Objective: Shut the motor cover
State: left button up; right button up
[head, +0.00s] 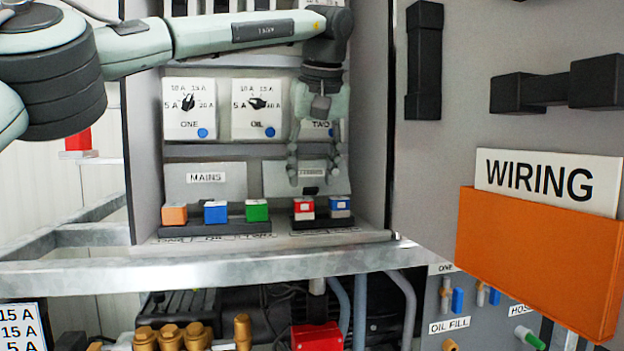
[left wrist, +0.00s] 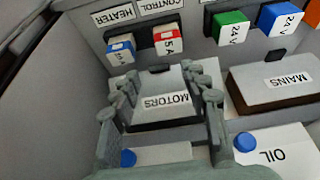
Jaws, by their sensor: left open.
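The motor cover (head: 274,178) is a grey plate low in the cabinet, right of the mains cover. In the left wrist view the motor cover (left wrist: 150,88) appears upside down with its MOTORS label, a small dark patch at one edge and a dark band along the other. My left gripper (head: 314,176) points down in front of it, open and empty. In the left wrist view the fingers of my left gripper (left wrist: 160,78) lie on either side of the cover; I cannot tell whether they touch it. Its exact tilt is unclear. My right gripper is not in view.
The mains cover (head: 206,181) is beside it. Red (head: 304,208) and blue (head: 340,206) breakers sit just below the motor cover. Dial panels ONE (head: 189,108) and OIL (head: 257,108) are above. The cabinet door with an orange WIRING pocket (head: 538,262) stands open at right.

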pick_arm(q)
jog(key=shift+x, duration=1.05)
jog(key=shift+c, duration=0.4)
grip_shut()
